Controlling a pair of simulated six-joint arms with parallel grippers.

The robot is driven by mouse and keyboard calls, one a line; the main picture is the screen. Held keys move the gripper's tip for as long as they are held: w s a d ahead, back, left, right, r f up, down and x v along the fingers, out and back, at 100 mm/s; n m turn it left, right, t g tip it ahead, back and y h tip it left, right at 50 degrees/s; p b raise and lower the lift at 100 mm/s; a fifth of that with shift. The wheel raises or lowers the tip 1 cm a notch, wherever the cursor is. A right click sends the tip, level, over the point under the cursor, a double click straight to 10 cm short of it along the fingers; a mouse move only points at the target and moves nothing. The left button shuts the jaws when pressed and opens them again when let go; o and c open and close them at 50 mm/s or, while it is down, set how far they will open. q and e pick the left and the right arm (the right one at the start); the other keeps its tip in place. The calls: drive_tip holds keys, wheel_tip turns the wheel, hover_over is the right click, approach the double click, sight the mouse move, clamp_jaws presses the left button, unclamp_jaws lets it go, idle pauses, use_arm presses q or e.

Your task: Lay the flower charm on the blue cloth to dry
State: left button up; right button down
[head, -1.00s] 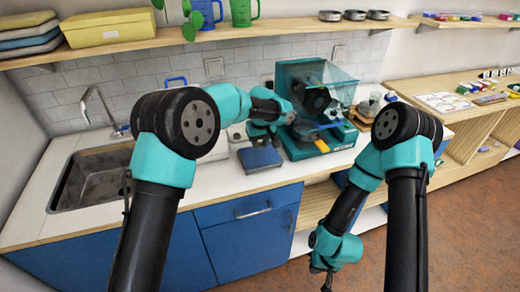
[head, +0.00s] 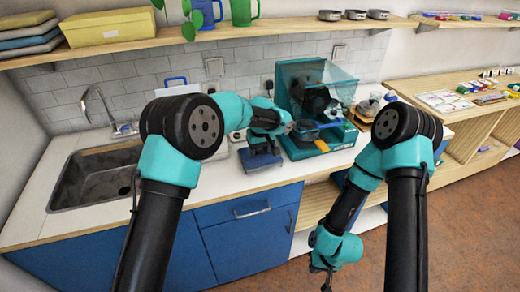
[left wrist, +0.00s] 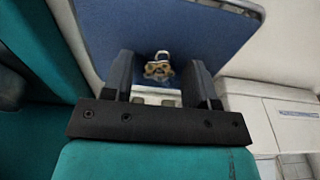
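The flower charm (left wrist: 158,69), small and gold with a metal ring, shows in the left wrist view against the blue cloth (left wrist: 215,35). It lies between the fingertips of my left gripper (left wrist: 161,75), which stand apart with a gap on each side of the charm. Whether the charm touches the cloth is hard to tell. In the head view, my left gripper (head: 264,142) points down just over the blue cloth (head: 262,161) on the counter; the charm is hidden there. My right gripper (head: 323,278) hangs low in front of the counter, too small and dark to read.
A teal machine with a clear hood (head: 318,100) stands right of the cloth. A sink (head: 95,180) is at the left, and the white counter (head: 190,205) between is partly clear. A shelf (head: 285,30) runs above along the wall.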

use_arm(q)
drive_tip(key=shift+o, duration=0.3)
drive_tip(key=shift+r, duration=0.1)
wheel_tip(320, 180, up, 12)
drive_tip(key=s, duration=0.1)
drive_tip(key=shift+s+d, duration=0.15)
drive_tip(key=shift+s, duration=0.05)
idle(0.6)
